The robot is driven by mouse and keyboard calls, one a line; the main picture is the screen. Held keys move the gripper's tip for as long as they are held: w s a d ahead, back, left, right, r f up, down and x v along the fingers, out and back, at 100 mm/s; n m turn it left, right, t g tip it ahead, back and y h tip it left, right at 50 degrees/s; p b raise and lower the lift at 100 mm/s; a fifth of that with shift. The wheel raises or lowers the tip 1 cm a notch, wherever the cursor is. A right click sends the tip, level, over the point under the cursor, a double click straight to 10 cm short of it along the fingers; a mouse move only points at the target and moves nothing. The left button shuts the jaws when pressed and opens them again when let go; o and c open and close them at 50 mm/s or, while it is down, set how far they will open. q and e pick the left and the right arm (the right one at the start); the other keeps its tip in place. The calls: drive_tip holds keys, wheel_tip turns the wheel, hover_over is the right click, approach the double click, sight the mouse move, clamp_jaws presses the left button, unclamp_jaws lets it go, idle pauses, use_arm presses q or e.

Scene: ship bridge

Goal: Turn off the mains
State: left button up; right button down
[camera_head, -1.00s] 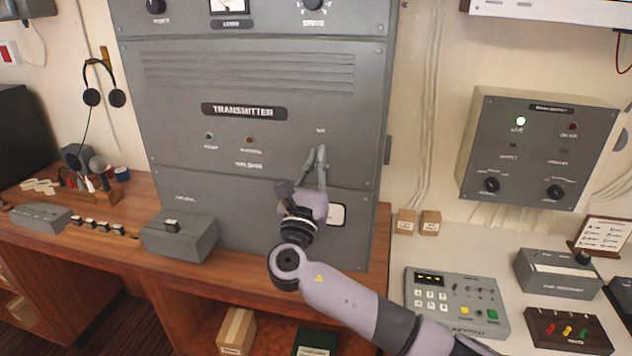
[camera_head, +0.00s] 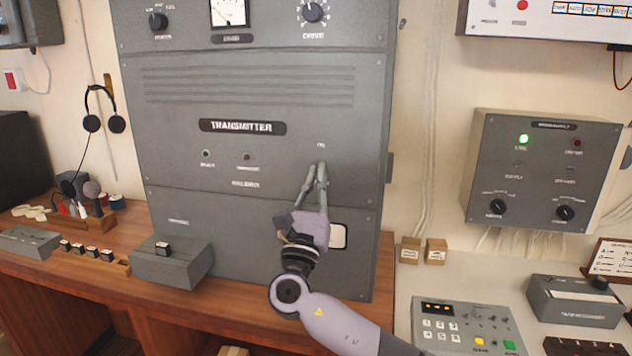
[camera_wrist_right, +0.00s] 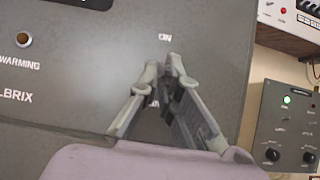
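The grey transmitter cabinet (camera_head: 255,92) stands upright on the wooden desk. An "ON" label (camera_head: 321,145) is on its front at the right, and it also shows in the right wrist view (camera_wrist_right: 165,37). I cannot make out a mains switch; my fingers cover the panel just below the label. My right gripper (camera_head: 317,168) points up at that spot. In the right wrist view its fingertips (camera_wrist_right: 168,66) come together just below "ON", with no held object clearly visible. Contact with the panel cannot be told. My left gripper is out of view.
A grey box with a green lamp (camera_head: 523,139) and two knobs hangs on the right wall. A keypad console (camera_head: 465,325) sits below it. A small grey key box (camera_head: 170,268) stands on the desk at left. Headphones (camera_head: 103,110) hang on the wall.

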drive_tip(key=c, duration=1.8)
unclamp_jaws()
drive_tip(key=shift+o, duration=0.2)
drive_tip(key=v, duration=1.2)
